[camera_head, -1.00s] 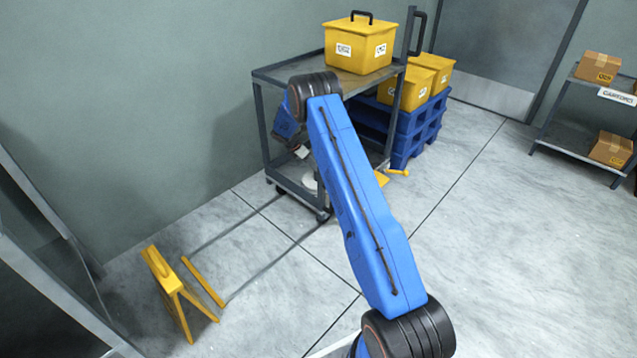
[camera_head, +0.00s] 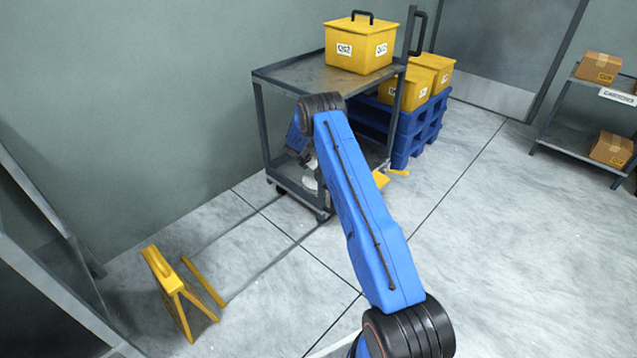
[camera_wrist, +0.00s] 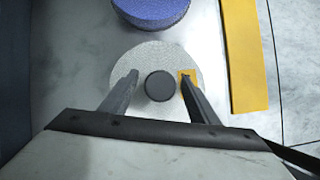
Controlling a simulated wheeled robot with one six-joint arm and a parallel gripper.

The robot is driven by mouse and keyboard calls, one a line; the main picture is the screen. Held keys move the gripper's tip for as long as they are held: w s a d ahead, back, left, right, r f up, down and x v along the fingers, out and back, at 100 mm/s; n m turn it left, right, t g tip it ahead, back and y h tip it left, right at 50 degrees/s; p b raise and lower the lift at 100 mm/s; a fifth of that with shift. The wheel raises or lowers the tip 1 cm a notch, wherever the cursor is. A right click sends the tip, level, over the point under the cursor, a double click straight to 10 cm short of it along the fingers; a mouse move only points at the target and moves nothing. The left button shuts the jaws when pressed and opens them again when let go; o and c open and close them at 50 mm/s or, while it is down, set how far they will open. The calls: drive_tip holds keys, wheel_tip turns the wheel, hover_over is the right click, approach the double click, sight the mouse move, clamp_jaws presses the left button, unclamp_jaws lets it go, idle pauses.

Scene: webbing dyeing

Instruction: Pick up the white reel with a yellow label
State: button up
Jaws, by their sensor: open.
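The white reel (camera_wrist: 150,53) with a dark round hub (camera_wrist: 160,86) lies on the cart's lower shelf in the wrist view. A small yellow label (camera_wrist: 188,74) shows on its right side, partly behind a finger. My gripper (camera_wrist: 160,82) is open, with one finger on each side of the hub, over the reel. I cannot tell whether the fingers touch the reel. In the head view a bit of white (camera_head: 310,183) shows on the lower shelf, mostly hidden by my arm.
A blue reel (camera_wrist: 152,10) lies just beyond the white one. A yellow strip (camera_wrist: 243,55) runs along the right. The cart's upper shelf (camera_head: 300,77) is above, with a yellow bin (camera_head: 358,50) on it. A yellow folding stand (camera_head: 172,285) is on the floor at left.

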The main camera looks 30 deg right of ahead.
clamp_jaws()
drive_tip(key=shift+r, duration=0.1)
